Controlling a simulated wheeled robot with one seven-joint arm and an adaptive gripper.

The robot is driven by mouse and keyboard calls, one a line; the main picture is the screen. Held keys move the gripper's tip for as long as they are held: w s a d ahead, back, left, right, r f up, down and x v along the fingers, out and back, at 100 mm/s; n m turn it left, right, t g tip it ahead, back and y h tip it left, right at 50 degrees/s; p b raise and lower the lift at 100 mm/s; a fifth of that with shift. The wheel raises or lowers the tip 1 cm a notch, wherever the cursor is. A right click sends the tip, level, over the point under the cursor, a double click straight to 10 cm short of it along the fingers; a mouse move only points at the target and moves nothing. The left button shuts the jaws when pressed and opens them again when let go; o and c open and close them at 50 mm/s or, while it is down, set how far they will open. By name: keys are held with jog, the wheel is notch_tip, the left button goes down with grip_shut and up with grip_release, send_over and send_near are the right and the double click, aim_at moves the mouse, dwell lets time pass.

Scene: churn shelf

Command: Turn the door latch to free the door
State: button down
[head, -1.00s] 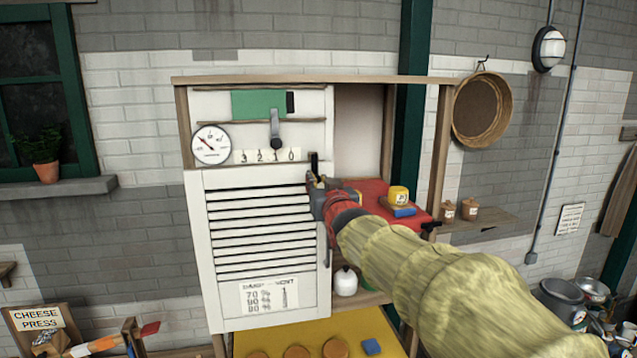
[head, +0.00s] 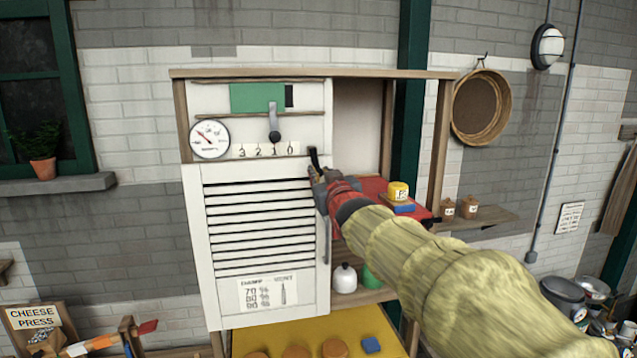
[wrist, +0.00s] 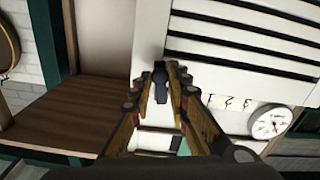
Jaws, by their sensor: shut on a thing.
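The white louvred door (head: 265,262) stands closed across the left part of the wooden cabinet. The dark door latch (head: 314,158) is at the door's top right corner, its top leaning slightly left. My gripper (head: 318,176) is at that corner, shut on the latch. In the wrist view, the fingertips of my gripper (wrist: 164,72) are on either side of the dark latch (wrist: 160,88), against the white door (wrist: 215,58). The latch's lower part and pivot are mostly hidden by my gripper in the head view.
A round dial (head: 209,139) and a dark slider lever (head: 274,136) sit above the door. Right of the door, a red surface (head: 372,188) carries a yellow pot (head: 398,191) on a blue block. The upper right compartment is empty.

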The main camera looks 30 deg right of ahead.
aim_at(327, 162)
jog(key=n, duration=0.1)
jog(key=d+n, duration=0.1)
jog(key=n+b, duration=0.1)
jog(key=shift+s+d+r+n, duration=0.15)
jog(key=shift+s+r+n, duration=0.1)
jog(key=shift+n, duration=0.15)
jog(key=n, duration=0.2)
jog(key=d+r+n, duration=0.1)
jog(key=n, duration=0.1)
jog(key=shift+s+d+r, duration=0.15)
jog(key=shift+s+d+r+n+p, duration=0.15)
jog(key=shift+r+n, duration=0.3)
jog(key=shift+n, duration=0.85)
jog(key=shift+w+d+r+n+p, duration=0.15)
jog(key=shift+r+n, duration=0.3)
jog(key=shift+n, duration=0.85)
jog(key=shift+s+d+r+n+p, duration=0.15)
jog(key=shift+r+n, duration=0.3)
jog(key=shift+n, duration=0.85)
jog(key=c, duration=1.7)
grip_release()
